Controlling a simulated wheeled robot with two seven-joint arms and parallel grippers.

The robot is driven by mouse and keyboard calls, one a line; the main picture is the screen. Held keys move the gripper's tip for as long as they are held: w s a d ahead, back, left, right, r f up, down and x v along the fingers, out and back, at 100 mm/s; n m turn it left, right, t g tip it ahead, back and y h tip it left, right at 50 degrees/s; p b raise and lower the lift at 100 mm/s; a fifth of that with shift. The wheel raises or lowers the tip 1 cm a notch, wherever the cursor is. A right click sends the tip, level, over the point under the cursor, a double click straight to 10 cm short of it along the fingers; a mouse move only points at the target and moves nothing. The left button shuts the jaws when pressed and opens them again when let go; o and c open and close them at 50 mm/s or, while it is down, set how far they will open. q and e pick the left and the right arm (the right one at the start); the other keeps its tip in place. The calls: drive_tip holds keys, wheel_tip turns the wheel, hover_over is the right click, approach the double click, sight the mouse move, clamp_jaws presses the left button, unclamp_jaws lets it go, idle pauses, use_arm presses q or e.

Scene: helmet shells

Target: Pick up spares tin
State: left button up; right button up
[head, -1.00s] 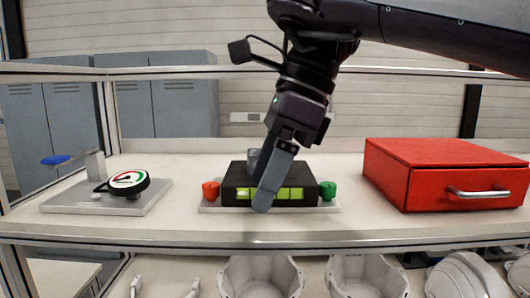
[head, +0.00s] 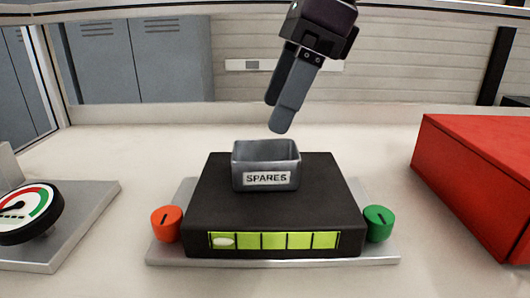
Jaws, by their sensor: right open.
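The spares tin (head: 266,178) is a small grey open-topped metal box with a white SPARES label on its front. It stands upright on top of a black box (head: 220,205) with a green-yellow level strip on its front face. My right gripper (head: 278,115) is open and empty. It hangs above the tin and slightly to its right in the picture, apart from it, with its fingers pointing down. My left gripper is not in view.
An orange knob (head: 166,223) and a green knob (head: 379,223) flank the black box on a grey base plate (head: 300,262). A dial gauge (head: 28,213) stands at left, a red box (head: 475,180) at right. The shelf behind the tin is clear.

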sight(264, 152)
drive_tip(key=s, duration=0.2)
drive_tip(key=shift+s+a+f, duration=0.25)
drive_tip(key=shift+s+f, duration=0.1)
drive_tip(key=shift+f, duration=0.15)
drive_tip(key=shift+w+f, duration=0.25)
drive_tip(key=shift+w, duration=0.05)
drive_tip(key=x, duration=0.3)
drive_tip(key=shift+d+f, duration=0.15)
drive_tip(key=shift+f, duration=0.25)
drive_tip(key=shift+s+f, duration=0.2)
drive_tip(key=shift+f, duration=0.3)
drive_tip(key=shift+w+a+f, duration=0.1)
drive_tip(key=shift+w+a, duration=0.05)
drive_tip(key=shift+a, duration=0.2)
drive_tip(key=c, duration=0.9)
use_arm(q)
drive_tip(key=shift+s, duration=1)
use_arm(e)
drive_tip(key=shift+c, duration=0.8)
